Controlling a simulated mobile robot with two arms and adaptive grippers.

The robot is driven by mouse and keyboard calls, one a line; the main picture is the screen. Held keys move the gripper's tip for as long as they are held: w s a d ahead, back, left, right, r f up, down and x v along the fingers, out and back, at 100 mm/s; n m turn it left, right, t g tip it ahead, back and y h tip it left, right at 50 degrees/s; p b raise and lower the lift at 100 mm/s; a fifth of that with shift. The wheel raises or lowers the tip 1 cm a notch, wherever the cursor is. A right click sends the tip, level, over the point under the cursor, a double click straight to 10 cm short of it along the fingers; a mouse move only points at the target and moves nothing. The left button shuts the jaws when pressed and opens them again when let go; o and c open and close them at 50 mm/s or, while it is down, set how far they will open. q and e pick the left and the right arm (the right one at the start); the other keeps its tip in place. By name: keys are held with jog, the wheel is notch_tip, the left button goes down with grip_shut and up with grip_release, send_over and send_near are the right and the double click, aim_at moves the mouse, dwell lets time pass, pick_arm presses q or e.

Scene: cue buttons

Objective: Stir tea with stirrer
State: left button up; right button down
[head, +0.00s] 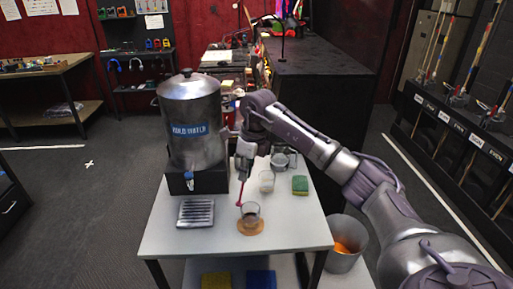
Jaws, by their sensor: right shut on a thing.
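A glass of brownish tea (250,213) stands upright on a round orange coaster (257,229) at the front middle of the white table. My right gripper (242,177) is above and behind the glass, to its left. It is shut on a thin pink-red stirrer (240,195) that points down. The stirrer's lower end shows at the left edge of the glass rim; I cannot tell whether it is inside the glass or just beside it. My left gripper is out of view.
A large metal cold-water dispenser (192,110) stands at the table's back left, with a slatted drip tray (196,212) in front. Another glass (267,182) and a green-yellow sponge (300,186) sit at the right. A metal bin (343,261) stands beside the table.

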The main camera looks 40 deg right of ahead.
jog(key=d+m+p, duration=0.2)
jog(key=d+m, duration=0.2)
jog(key=m, duration=0.1)
pick_arm(q)
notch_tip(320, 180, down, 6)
jog(key=b, duration=0.9)
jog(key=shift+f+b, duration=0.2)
jog(key=shift+b, duration=0.1)
pick_arm(e)
notch_tip(320, 180, down, 13)
jog(key=t, duration=0.1)
jog(key=shift+w, duration=0.2)
jog(key=shift+r+h, duration=0.15)
jog(key=shift+h, duration=0.15)
